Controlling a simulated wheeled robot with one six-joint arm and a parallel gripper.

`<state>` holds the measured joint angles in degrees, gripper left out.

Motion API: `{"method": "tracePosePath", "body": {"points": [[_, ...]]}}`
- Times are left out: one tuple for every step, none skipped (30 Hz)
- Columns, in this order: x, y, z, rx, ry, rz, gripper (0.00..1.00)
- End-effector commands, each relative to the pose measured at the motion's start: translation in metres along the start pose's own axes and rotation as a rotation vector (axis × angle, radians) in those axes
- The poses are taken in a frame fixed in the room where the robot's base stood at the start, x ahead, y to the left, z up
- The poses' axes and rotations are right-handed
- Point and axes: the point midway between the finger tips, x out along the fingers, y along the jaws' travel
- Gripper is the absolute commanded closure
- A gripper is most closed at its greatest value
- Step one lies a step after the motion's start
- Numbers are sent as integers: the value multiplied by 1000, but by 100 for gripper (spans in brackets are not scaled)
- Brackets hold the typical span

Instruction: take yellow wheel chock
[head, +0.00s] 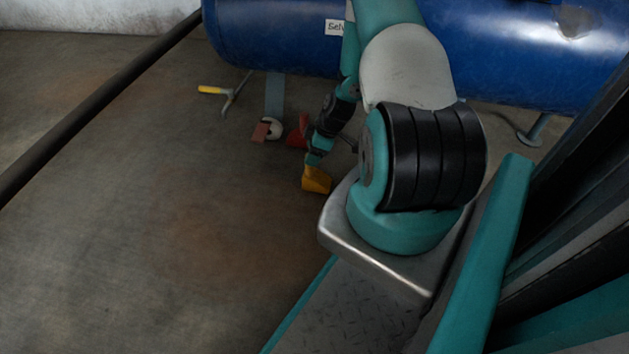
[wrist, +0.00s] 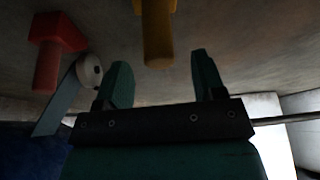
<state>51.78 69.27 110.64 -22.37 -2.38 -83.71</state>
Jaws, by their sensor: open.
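The yellow wheel chock (head: 316,180) sits on the floor in the head view, just below the end of my arm. In the wrist view the yellow chock (wrist: 158,30) is at the top middle, with its narrow end pointing toward my gripper. My gripper (wrist: 163,75) is open and empty there, one finger on each side below the chock. The chock lies just beyond the fingertips and roughly in line with the gap. In the head view my gripper (head: 318,157) is small and close to the chock; whether they touch is hard to tell.
A red chock (head: 299,132) stands behind my gripper and also shows in the wrist view (wrist: 50,50). A yellow-handled tool (head: 212,90) lies farther left. The blue tank (head: 270,40) spans the back. Floor at left is clear.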

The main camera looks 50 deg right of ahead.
Motion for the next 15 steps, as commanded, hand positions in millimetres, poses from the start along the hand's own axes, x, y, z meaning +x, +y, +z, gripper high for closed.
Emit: {"method": "tracePosePath", "body": {"points": [[8,0,2,-1,0,0,37],[12,0,3,-1,0,0,37],[17,0,4,-1,0,0,37],[22,0,5,-1,0,0,37],[26,0,5,-1,0,0,37],[31,1,6,-1,0,0,37],[35,1,7,0,0,0,37],[40,0,6,-1,0,-1,37],[45,0,6,-1,0,-1,37],[48,0,6,-2,0,-1,37],[49,0,5,-2,0,-1,37],[50,0,5,-1,0,-1,37],[49,0,4,-1,0,-1,37],[49,0,4,0,0,-1,37],[48,0,4,0,0,-1,37]]}}
